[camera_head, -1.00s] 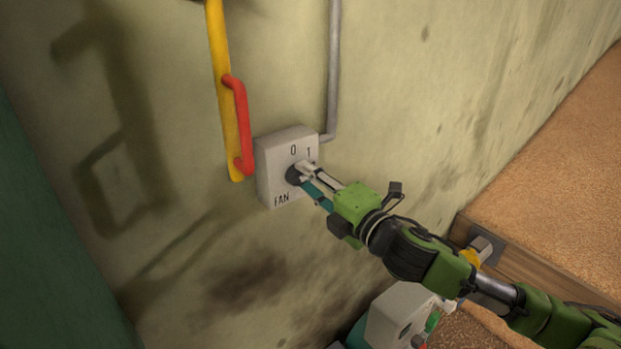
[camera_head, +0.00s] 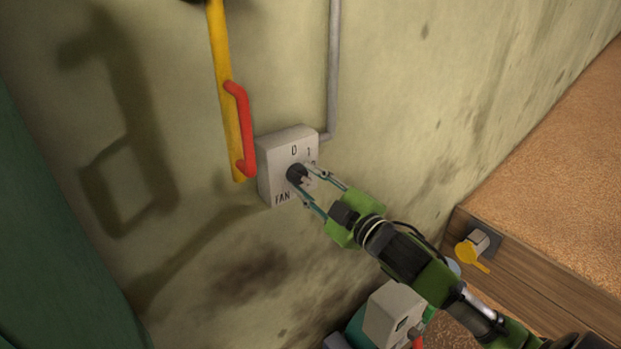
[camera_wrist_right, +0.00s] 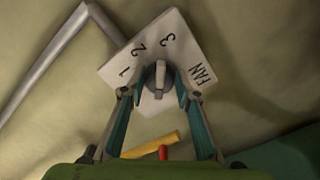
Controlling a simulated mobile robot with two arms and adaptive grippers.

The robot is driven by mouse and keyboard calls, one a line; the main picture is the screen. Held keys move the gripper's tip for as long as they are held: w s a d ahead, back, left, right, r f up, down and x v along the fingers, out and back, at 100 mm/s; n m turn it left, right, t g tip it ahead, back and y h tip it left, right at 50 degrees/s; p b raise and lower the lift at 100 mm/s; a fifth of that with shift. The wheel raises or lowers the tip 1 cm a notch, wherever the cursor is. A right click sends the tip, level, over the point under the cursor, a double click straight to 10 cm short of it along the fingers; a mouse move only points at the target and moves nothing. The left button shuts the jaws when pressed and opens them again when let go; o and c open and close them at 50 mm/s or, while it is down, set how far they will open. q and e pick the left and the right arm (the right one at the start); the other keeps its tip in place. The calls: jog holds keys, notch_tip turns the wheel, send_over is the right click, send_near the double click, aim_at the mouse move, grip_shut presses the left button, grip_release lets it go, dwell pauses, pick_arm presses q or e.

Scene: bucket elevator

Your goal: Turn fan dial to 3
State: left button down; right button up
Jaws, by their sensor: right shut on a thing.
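The fan box (camera_head: 279,182) is a pale box on the wall, with a dark round dial (camera_head: 296,173) on its face. My right gripper (camera_head: 306,177) has its two fingers on either side of the dial and is shut on it. In the right wrist view the dial (camera_wrist_right: 159,77) shows as a grey ridge between the fingertips. The marks 1, 2, 3 and FAN are readable there. The ridge lies roughly in line with the 3; I cannot tell which end is its pointer. My left gripper is not in view.
A yellow bar (camera_head: 225,85) with a red handle (camera_head: 241,125) hangs just left of the box. A grey pipe (camera_head: 334,70) runs up from its right side. Below my right arm are another pale box (camera_head: 390,312) and a wooden edge with a yellow lever (camera_head: 471,256).

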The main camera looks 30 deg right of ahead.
jog(key=shift+r+m, duration=0.35)
jog(key=shift+m, duration=0.25)
jog(key=o, duration=1.1)
jog(key=shift+w+a+f, duration=0.15)
jog(key=shift+w+f, duration=0.1)
jog(key=shift+f, duration=0.05)
jog(key=shift+s, duration=0.25)
jog(key=shift+s+d, duration=0.3)
jog(key=shift+s, duration=1.6)
jog(key=shift+s+d, duration=0.25)
jog(key=shift+s, duration=1.7)
jog(key=shift+s+d, duration=0.3)
jog(key=shift+s, duration=1.6)
